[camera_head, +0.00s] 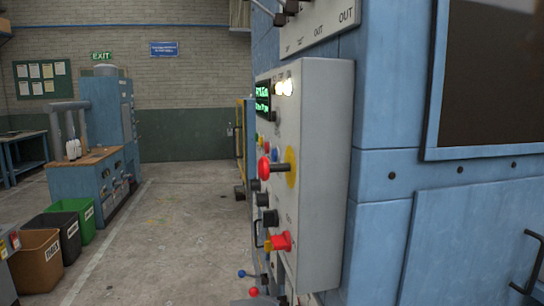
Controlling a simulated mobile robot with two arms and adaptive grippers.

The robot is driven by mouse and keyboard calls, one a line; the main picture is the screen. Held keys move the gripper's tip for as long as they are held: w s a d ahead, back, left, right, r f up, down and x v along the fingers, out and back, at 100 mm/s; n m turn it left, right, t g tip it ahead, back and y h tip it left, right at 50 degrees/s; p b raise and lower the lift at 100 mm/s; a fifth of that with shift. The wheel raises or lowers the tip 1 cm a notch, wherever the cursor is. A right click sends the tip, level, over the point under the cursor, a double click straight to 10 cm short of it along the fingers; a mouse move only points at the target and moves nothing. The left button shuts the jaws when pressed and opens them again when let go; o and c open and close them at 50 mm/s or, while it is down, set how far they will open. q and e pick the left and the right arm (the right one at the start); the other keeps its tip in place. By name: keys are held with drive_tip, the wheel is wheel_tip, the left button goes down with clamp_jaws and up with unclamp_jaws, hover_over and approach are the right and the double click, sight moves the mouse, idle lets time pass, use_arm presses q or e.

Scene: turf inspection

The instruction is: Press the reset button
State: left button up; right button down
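A grey control box (325,170) is fixed to the blue machine wall at the middle right, seen at a steep angle. Its face carries a lit green display (263,99), pale lit lamps (285,87), and a red mushroom button (264,168) in front of a yellow disc (291,166). Small blue, red and yellow buttons (271,150) sit above it. Black knobs (267,217) and a red switch (281,241) sit lower down. The labels are too oblique to read, so I cannot tell which is the reset button. Neither of my grippers is in view.
Levers with red and blue ball ends (251,283) stick out low beside the box. The blue machine (400,200) fills the right side. Brown, black and green bins (40,260) stand at the left near a workbench (85,180). The concrete floor (180,240) between is mostly clear.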

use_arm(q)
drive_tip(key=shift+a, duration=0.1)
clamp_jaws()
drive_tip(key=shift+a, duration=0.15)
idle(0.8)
